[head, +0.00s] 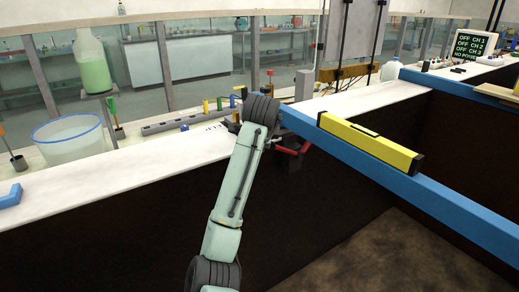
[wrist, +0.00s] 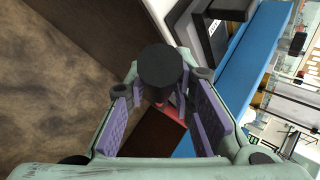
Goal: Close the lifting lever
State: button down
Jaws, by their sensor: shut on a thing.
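The lifting lever shows in the wrist view as a black round grip (wrist: 160,66) with a red part (wrist: 172,109) below it. It lies between the two purple-padded fingers of my gripper (wrist: 165,112), which is shut on it. In the head view, a red piece of the lever (head: 287,150) shows low beside the blue beam's near end, just past my wrist. My wrist hides most of the gripper there, and I cannot see the lever's pivot.
A blue beam (head: 450,202) carrying a yellow spirit level (head: 368,141) runs to the right of my wrist. A white ledge (head: 70,178) holds a clear tub (head: 70,140) and a grey block with coloured levers (head: 187,121). Brown floor (head: 370,255) is open below.

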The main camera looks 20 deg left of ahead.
jog(key=shift+w+d+r, duration=0.1)
jog(key=shift+w+r, duration=0.15)
jog(key=shift+r, duration=0.25)
jog(key=c, duration=1.4)
grip_release()
jog(key=shift+o, duration=0.2)
jog(key=v, duration=1.2)
jog(key=shift+w+d, duration=0.2)
jog(key=shift+d, duration=0.05)
